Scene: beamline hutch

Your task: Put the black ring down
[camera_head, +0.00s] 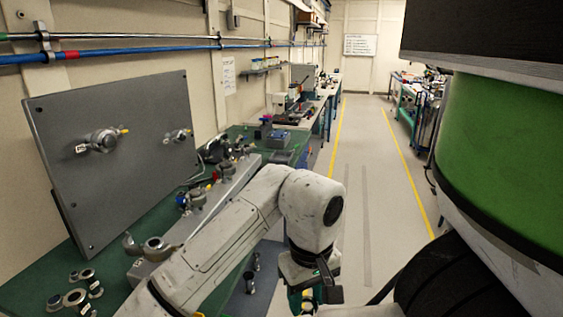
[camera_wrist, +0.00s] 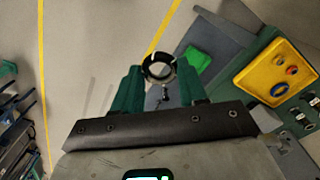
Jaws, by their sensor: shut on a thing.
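The black ring (camera_wrist: 147,70) is pinched between the two green fingertips of my gripper (camera_wrist: 160,68) in the wrist view. Its open hole faces the camera, and the floor shows through it. A small dark piece hangs or lies just below the ring between the fingers; I cannot tell what it is. In the head view my gripper (camera_head: 310,285) is at the bottom middle, to the right of the green bench, and the ring cannot be made out there.
A yellow tray (camera_wrist: 259,88) with blue and orange ring-like parts sits on the green bench at right in the wrist view. A bright green item (camera_wrist: 199,60) lies left of it. In the head view, a grey panel (camera_head: 115,165) and metal fittings crowd the bench (camera_head: 30,262). The aisle floor (camera_head: 362,180) is clear.

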